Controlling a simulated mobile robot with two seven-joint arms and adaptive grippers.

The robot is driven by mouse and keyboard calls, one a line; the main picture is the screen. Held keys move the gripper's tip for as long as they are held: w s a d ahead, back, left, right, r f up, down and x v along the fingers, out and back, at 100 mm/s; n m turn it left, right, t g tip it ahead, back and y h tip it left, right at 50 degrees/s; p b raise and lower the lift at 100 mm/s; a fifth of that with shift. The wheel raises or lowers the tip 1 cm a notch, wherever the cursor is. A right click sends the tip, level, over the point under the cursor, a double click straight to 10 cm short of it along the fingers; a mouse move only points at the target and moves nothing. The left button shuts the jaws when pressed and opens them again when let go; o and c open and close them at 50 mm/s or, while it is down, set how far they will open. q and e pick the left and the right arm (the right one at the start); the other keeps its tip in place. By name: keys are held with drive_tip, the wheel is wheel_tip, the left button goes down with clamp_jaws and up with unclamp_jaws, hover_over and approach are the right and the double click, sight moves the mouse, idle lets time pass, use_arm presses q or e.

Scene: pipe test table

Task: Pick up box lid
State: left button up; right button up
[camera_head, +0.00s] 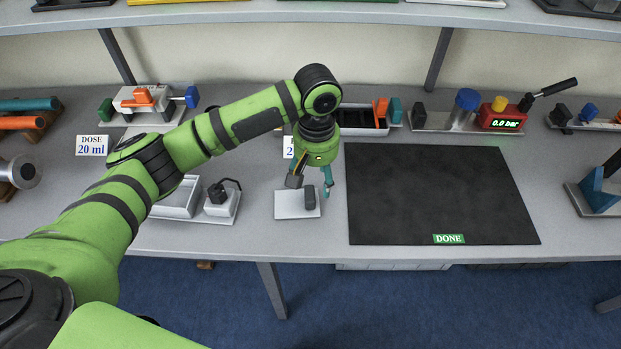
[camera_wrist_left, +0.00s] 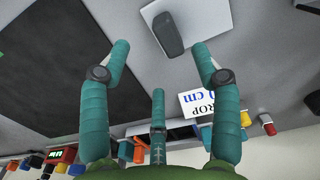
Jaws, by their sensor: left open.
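The box lid (camera_head: 285,206) is a light square plate with a dark upright handle (camera_head: 309,199), lying on the grey table left of the black mat. My left gripper (camera_head: 311,184) is open, with its fingers pointing down just above the lid and close to the handle. In the left wrist view, the lid (camera_wrist_left: 205,18) and its handle (camera_wrist_left: 168,35) lie beyond the spread fingertips (camera_wrist_left: 160,52). Nothing is between the fingers. I cannot tell the exact height of the fingers over the handle. My right gripper is not in view.
An open light box (camera_head: 178,198) and a white block with a black knob (camera_head: 221,204) stand left of the lid. The black mat (camera_head: 435,190) with a DONE label is bare. A gauge rig (camera_head: 500,116) and other fixtures line the back, below a shelf.

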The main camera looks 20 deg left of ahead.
sight(312, 193)
use_arm(q)
drive_tip(key=shift+w+f, duration=0.1)
drive_tip(key=shift+w, duration=0.1)
drive_tip(key=shift+s+a+f+p, duration=0.15)
drive_tip(key=shift+f+p, duration=0.15)
drive_tip(key=shift+f, duration=0.3)
drive_tip(key=shift+s+a+f+p, duration=0.15)
drive_tip(key=shift+f+p, duration=0.15)
drive_tip(key=shift+f, duration=0.25)
wheel_tip(312, 193, down, 4)
drive_tip(key=shift+r+p, duration=0.2)
drive_tip(key=shift+p, duration=0.2)
drive_tip(key=shift+f, duration=0.25)
drive_tip(key=c, duration=1.2)
drive_tip(key=shift+c, duration=0.2)
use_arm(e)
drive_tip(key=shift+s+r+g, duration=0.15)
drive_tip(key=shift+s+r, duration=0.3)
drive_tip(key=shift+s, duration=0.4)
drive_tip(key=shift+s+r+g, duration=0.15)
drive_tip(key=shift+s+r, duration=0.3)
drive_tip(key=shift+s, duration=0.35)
